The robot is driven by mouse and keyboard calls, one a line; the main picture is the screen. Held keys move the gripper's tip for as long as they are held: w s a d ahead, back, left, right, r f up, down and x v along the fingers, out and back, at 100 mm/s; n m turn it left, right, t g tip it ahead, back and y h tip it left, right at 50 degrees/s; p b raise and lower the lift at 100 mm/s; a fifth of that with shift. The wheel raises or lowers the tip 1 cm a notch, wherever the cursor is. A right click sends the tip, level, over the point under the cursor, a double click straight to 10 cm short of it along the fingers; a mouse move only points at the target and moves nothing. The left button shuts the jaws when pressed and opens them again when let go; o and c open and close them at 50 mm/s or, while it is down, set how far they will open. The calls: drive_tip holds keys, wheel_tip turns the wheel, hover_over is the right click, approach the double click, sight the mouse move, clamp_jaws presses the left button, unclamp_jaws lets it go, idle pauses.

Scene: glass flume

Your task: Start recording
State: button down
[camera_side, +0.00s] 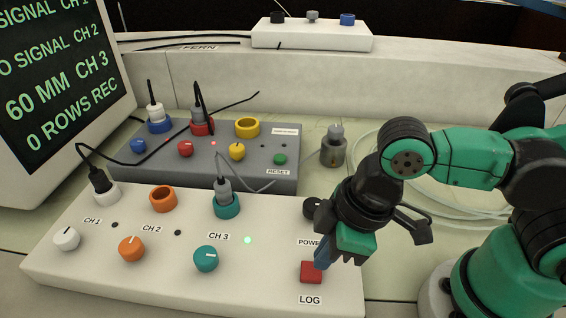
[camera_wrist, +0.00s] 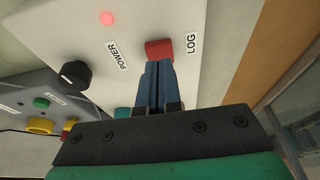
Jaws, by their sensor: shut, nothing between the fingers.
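The red LOG button (camera_side: 311,273) is on the front right of the white box (camera_side: 100,262). It also shows in the wrist view (camera_wrist: 158,48). My gripper (camera_side: 321,264) is shut and empty, its blue fingertips pointing down at the button. In the wrist view the fingertips (camera_wrist: 159,66) reach the button's near edge; I cannot tell whether they touch it. The screen (camera_side: 55,85) reads "60 MM CH 3" and "0 ROWS REC", with partly cut-off signal lines above. A red lamp (camera_wrist: 106,17) glows near the POWER knob (camera_wrist: 75,75).
A plug sits in the teal CH 3 socket (camera_side: 227,206), with a green lamp (camera_side: 248,240) nearby. The grey box (camera_side: 285,155) behind has knobs, cables and a RESET button (camera_side: 280,159).

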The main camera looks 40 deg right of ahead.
sight(331, 275)
drive_tip(key=shift+v, duration=2.4)
drive_tip(key=shift+w, duration=0.1)
drive_tip(key=w+d+m+t+h, duration=0.2)
drive_tip(key=w+d+m+t, duration=0.3)
drive_tip(key=w+d+m, duration=0.4)
drive_tip(key=d, duration=0.3)
drive_tip(key=shift+w+d+r, duration=0.2)
drive_tip(key=shift+d+r, duration=0.1)
